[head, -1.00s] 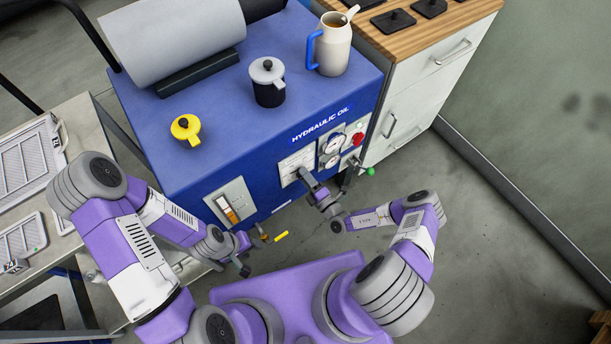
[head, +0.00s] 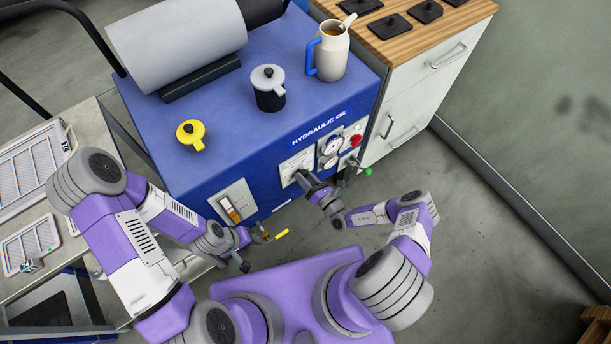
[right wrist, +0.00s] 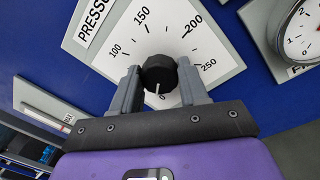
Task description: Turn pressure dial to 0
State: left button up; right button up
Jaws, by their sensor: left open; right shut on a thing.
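The pressure dial is a white square plate (right wrist: 128,28) marked 100, 150, 200, 250 and 0, with a black knob (right wrist: 159,72) at its middle. The knob's white pointer line points down at the 0 mark. My right gripper (right wrist: 158,86) is shut on the knob, one finger on each side. In the head view the dial plate (head: 287,170) is on the front of the blue machine, partly hidden by my right gripper (head: 302,180). My left gripper (head: 253,249) is open, low in front of the machine, left of the dial.
Gauges (head: 332,146) and a red button (head: 356,139) sit right of the dial. A lever panel (head: 233,200) is to its left.

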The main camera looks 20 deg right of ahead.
jog(key=shift+n+p, duration=0.35)
jog(key=shift+n, duration=0.55)
jog(key=o, duration=1.1)
jog(key=shift+c, duration=0.2)
jog(key=v, duration=0.7)
jog(key=shift+s+d+p, duration=0.2)
jog(key=shift+s+p, duration=0.05)
jog(key=shift+p, duration=0.2)
